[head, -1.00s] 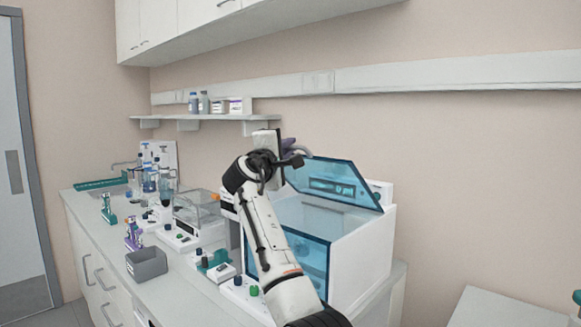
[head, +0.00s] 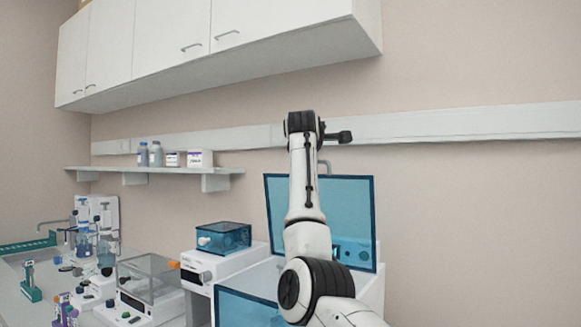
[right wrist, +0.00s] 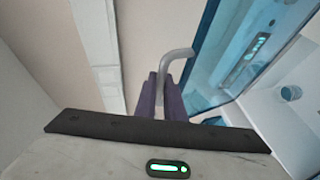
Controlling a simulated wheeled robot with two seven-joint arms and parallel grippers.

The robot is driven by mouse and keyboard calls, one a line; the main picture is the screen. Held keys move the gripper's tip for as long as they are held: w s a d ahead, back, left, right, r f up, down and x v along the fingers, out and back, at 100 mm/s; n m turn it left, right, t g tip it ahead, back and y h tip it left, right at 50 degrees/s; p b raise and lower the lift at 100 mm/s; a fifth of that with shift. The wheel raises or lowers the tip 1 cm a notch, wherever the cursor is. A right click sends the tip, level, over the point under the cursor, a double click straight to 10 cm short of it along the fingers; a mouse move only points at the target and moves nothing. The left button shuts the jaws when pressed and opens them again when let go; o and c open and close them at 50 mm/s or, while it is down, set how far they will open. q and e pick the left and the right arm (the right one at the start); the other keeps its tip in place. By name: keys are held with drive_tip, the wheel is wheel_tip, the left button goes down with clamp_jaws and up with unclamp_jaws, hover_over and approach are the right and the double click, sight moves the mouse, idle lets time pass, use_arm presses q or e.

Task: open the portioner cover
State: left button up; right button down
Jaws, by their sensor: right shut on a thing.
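The portioner cover (head: 350,207) is a blue see-through panel on top of the large white box-shaped portioner (head: 374,300). It stands raised and close to upright, above the box. Its grey bent handle (head: 325,166) shows at the upper edge. In the right wrist view the handle (right wrist: 178,57) comes down between the purple fingers of my right gripper (right wrist: 164,92), which is shut on it. The blue panel (right wrist: 213,50) lies to the right of the fingers there. In the head view my right arm hides part of the cover and the gripper itself. My left gripper is out of view.
A smaller device with a blue lid (head: 224,238) and a clear-covered box (head: 150,279) stand to the left on the bench. A wall shelf (head: 153,170) holds bottles and boxes. White cabinets (head: 225,45) hang above. The wall right of the cover is clear.

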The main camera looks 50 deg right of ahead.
drive_tip(key=shift+d, duration=0.2)
idle(0.3)
drive_tip(key=c, duration=1.8)
unclamp_jaws()
drive_tip(key=shift+c, duration=0.2)
